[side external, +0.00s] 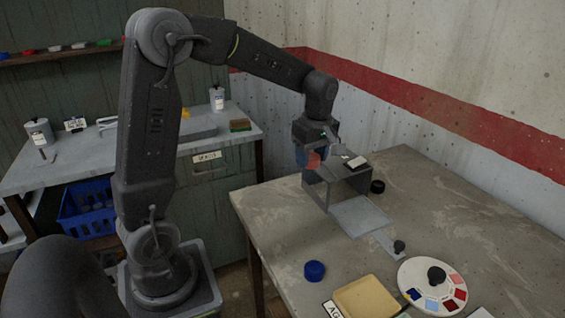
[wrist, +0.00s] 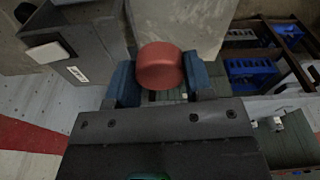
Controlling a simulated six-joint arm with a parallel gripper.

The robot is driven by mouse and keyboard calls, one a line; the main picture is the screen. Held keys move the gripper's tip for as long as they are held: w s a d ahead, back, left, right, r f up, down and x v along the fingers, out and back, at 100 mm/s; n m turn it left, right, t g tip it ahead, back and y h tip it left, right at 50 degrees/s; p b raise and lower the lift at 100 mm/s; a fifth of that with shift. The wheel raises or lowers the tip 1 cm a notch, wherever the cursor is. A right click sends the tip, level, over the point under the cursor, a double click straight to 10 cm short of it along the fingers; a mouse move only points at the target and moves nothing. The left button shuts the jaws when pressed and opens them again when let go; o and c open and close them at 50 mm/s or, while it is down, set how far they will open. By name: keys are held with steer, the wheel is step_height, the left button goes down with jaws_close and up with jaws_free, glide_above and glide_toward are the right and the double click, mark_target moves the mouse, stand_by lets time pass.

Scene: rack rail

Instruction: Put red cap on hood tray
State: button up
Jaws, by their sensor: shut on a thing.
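My gripper (side external: 309,157) is shut on the red cap (side external: 314,160), which it holds in the air beside the hood. In the wrist view the red cap (wrist: 160,66) sits between the two blue fingers of my gripper (wrist: 160,82). The grey metal hood (side external: 345,188) stands on the table, just right of and below the cap. It also shows at the upper left of the wrist view (wrist: 92,42). A flat light grey tray (side external: 360,216) lies at the hood's open front. I cannot tell whether this is the tray the task names.
A black block with a white top (side external: 356,162) lies on the hood. A blue cap (side external: 314,271), a yellow tray (side external: 366,298) and a round palette (side external: 432,286) are near the front. The table's right side is clear.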

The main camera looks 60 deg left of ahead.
steer(key=w+d+f+m, duration=0.1)
steer(key=w+d, duration=0.3)
steer(key=w, duration=0.2)
steer(key=w+d+f, duration=0.1)
steer(key=w+d, duration=0.3)
steer(key=w, duration=0.3)
glide_above(364, 220)
steer(key=f, duration=0.7)
steer(key=shift+d+f, duration=0.2)
steer(key=shift+f, duration=3.5)
steer(key=shift+f, duration=0.25)
steer(key=o, duration=0.8)
step_height(364, 220, up, 8)
steer(key=shift+s, duration=0.1)
